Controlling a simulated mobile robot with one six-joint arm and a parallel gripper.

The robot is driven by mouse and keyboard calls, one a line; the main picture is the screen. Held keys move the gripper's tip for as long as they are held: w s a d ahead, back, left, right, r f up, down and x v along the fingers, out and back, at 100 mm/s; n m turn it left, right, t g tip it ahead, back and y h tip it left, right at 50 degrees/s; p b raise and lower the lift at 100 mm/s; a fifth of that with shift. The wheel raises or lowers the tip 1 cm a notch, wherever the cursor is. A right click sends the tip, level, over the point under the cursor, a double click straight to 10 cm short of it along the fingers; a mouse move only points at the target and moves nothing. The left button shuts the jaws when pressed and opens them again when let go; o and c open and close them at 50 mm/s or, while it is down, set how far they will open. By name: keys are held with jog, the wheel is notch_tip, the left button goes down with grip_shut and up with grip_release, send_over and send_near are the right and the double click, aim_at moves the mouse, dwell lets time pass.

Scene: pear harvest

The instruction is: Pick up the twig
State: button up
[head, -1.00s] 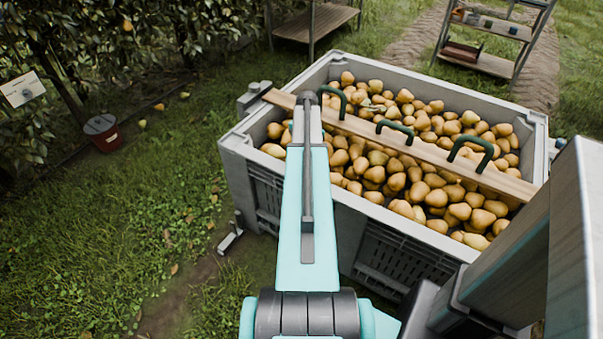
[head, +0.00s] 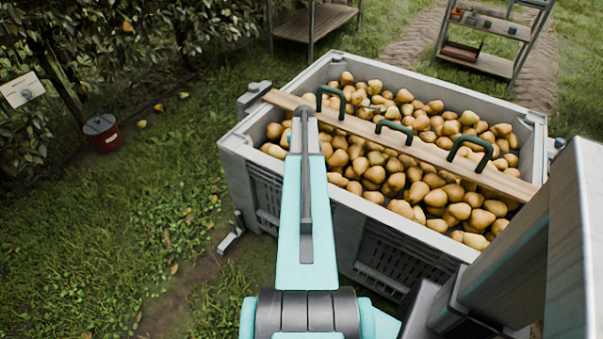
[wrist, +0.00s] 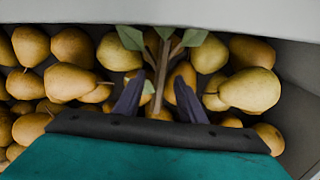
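The twig (wrist: 162,73), a thin brown stem with several green leaves, lies on the pears in the wrist view. Its leaves spread near the bin wall and its stem runs down between my fingers. My gripper (wrist: 158,88) is open, with one dark finger on each side of the stem and gaps to both. I cannot tell how far the fingertips are above the pears. In the head view my arm hides the gripper, and I cannot make out the twig clearly.
The grey bin (head: 232,143) is full of yellow-brown pears (head: 425,185). A wooden plank (head: 425,150) with green handles lies across it. In the wrist view a pale bin wall (wrist: 230,14) is close beyond the leaves. A red bucket (head: 104,136) stands on the grass at left.

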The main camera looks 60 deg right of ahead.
dwell(0.4)
grip_shut()
jog(key=shift+r, duration=0.1)
notch_tip(320, 180, up, 18)
dwell(1.0)
dwell(0.5)
